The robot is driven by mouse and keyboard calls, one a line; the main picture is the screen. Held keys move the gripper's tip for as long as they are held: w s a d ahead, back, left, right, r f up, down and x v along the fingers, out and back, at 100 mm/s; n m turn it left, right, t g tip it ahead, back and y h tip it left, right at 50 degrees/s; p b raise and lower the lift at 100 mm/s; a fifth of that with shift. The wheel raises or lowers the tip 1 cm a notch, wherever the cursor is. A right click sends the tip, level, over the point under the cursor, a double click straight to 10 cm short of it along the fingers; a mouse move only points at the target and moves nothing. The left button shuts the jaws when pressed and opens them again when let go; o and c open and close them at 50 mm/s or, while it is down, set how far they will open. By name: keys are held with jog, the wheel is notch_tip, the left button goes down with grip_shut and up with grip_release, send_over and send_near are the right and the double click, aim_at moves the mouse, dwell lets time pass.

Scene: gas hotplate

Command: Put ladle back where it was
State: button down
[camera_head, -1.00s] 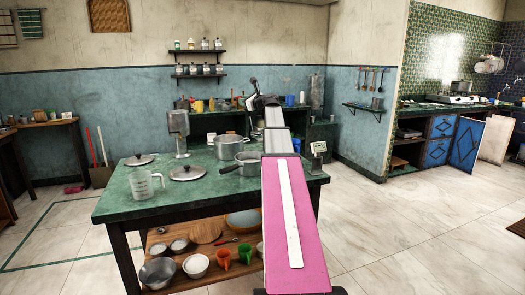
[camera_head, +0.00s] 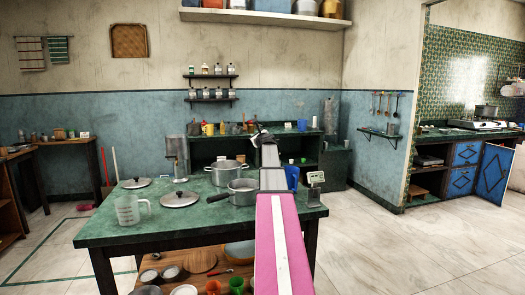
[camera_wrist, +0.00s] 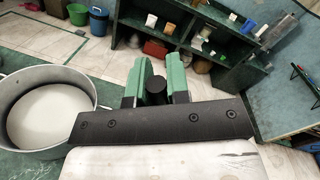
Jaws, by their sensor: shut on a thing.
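My gripper (camera_wrist: 157,66) has green fingers shut on a dark round-ended handle (camera_wrist: 155,88), seen end-on in the wrist view. It appears to be the ladle's; its bowl is hidden. In the head view my gripper (camera_head: 259,137) is small at the arm's far end, beyond the green table (camera_head: 120,230), and its grip is unclear there. Several utensils hang on the wall at the right (camera_head: 385,103), above a small wall shelf (camera_head: 378,133). I cannot tell whether a hook there is empty.
Two steel pots, the nearer (camera_head: 243,190) and farther (camera_head: 226,174), stand on the table beside my arm. A pot (camera_wrist: 45,105) lies left of the gripper. A dark shelf unit (camera_head: 305,158) stands by the back wall. Open floor (camera_head: 400,240) lies right of the table.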

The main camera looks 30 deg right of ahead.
jog(key=d+f, duration=0.1)
jog(key=d, duration=0.1)
jog(key=d+f, duration=0.1)
jog(key=d, duration=0.1)
jog(key=shift+s+f, duration=0.15)
jog(key=shift+f, duration=2.15)
jog(key=c, duration=1.1)
grip_release()
jog(key=shift+s, duration=0.15)
jog(key=s+a, duration=0.1)
jog(key=s, duration=1)
jog(key=shift+s+a, duration=0.15)
jog(key=shift+s, duration=0.2)
